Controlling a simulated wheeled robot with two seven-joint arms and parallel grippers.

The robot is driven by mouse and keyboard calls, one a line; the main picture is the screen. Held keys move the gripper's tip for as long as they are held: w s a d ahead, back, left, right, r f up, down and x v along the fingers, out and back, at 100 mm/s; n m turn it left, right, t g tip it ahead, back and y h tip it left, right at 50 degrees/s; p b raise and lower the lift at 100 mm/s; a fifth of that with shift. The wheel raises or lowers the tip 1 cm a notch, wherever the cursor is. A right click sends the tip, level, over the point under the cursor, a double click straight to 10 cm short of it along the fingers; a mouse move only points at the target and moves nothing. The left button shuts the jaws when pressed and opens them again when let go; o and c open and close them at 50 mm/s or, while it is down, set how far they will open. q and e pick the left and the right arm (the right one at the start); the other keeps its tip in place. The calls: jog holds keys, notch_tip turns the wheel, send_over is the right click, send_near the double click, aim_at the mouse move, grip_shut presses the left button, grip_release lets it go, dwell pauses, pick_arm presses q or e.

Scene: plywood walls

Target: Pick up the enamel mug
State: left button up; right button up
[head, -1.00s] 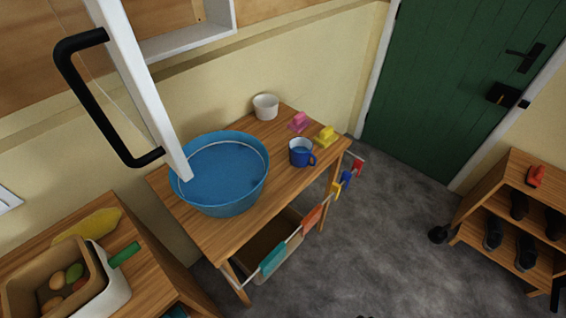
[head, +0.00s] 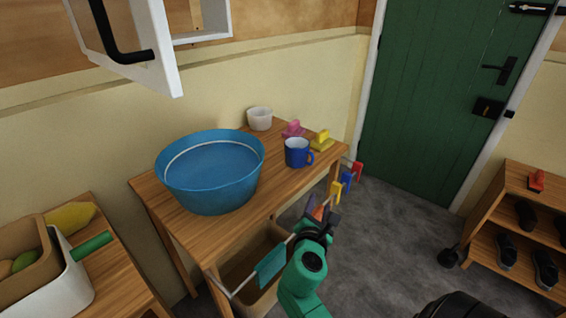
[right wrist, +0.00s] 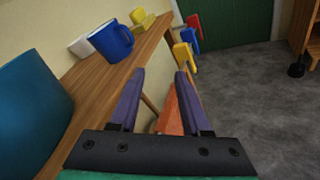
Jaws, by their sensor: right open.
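The blue enamel mug (head: 297,153) with a pale inside stands upright on the wooden table (head: 222,222), near its right end. Its handle points right in the head view. In the right wrist view the mug (right wrist: 112,41) is ahead and left of the fingers. My right gripper (head: 318,211) is at the table's front edge, below and in front of the mug and apart from it. My left gripper is not in view.
A large blue basin (head: 210,175) stands left of the mug. A white cup (head: 259,118), a pink item (head: 293,129) and a yellow item (head: 321,141) stand near the mug. A white cabinet door (head: 150,45) hangs open above.

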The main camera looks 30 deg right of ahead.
aim_at(312, 160)
jog(key=w+r+n, duration=0.1)
jog(key=n, duration=0.1)
jog(key=w+a+n+t, duration=0.1)
jog(key=n, duration=0.1)
jog(key=w+a+r+n+t, duration=0.1)
jog(key=n, duration=0.1)
jog(key=shift+w+a+r+n+h, duration=0.1)
jog(key=shift+a+r+n+h, duration=0.05)
jog(key=shift+r+n+h, duration=0.15)
jog(key=x, duration=1.3)
jog(key=shift+w+d+r, duration=0.1)
jog(key=shift+d+r, duration=0.2)
jog(key=shift+d, duration=0.05)
jog(key=shift+w+d+f, duration=0.1)
jog(key=shift+w+d, duration=0.2)
jog(key=shift+w, duration=0.05)
jog(key=shift+s, duration=0.1)
grip_shut()
jog(key=shift+a, duration=0.1)
